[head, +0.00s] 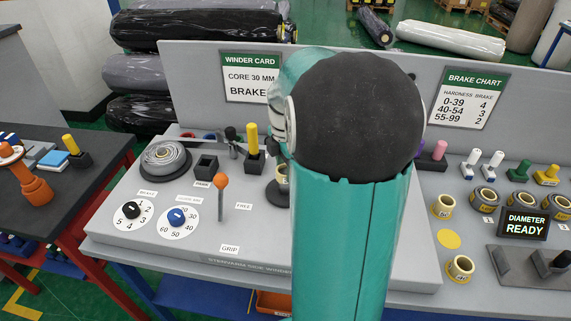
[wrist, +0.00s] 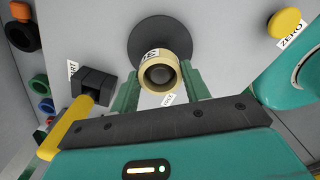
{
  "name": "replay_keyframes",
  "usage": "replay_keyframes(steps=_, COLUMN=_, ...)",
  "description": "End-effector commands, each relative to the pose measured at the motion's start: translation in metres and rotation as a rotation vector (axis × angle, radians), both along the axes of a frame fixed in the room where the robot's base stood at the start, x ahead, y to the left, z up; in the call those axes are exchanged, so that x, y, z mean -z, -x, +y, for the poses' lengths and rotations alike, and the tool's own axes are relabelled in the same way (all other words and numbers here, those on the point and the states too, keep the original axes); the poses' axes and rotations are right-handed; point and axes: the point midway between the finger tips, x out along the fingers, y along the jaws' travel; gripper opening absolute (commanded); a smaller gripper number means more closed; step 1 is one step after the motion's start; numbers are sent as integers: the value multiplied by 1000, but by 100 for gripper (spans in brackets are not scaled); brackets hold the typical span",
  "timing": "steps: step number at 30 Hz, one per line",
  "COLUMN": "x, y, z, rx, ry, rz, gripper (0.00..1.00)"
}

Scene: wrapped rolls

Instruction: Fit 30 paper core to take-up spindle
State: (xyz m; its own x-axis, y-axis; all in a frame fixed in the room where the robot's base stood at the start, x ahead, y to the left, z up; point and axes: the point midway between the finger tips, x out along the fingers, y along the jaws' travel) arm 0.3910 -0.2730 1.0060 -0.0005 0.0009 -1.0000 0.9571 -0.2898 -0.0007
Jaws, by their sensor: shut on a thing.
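The tan paper core (wrist: 150,85) is between the two green fingers of my gripper (wrist: 160,88) in the wrist view, which are shut on it. A dark round flange (wrist: 150,38), seemingly the take-up spindle's, lies right behind the core. The core's round opening looks dark inside; I cannot tell how far the spindle sits in it. In the head view the core (head: 283,174) shows just above the dark flange (head: 277,192), both partly hidden by my arm, which also hides most of the gripper.
An orange-tipped lever (head: 221,185), a yellow-topped post (head: 250,140) and a black slotted block (head: 206,167) stand near the spindle. A wound grey roll (head: 165,160) is further left. Loose cores, including one at right (head: 460,268), lie near the DIAMETER READY display (head: 526,224).

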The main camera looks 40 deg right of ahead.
Motion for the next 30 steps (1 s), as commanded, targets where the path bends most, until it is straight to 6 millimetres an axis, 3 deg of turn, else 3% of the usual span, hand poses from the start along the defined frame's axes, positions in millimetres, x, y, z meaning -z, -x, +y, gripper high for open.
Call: replay_keyframes(steps=30, x=23, y=0, z=0, rx=0, ry=0, rz=0, gripper=24)
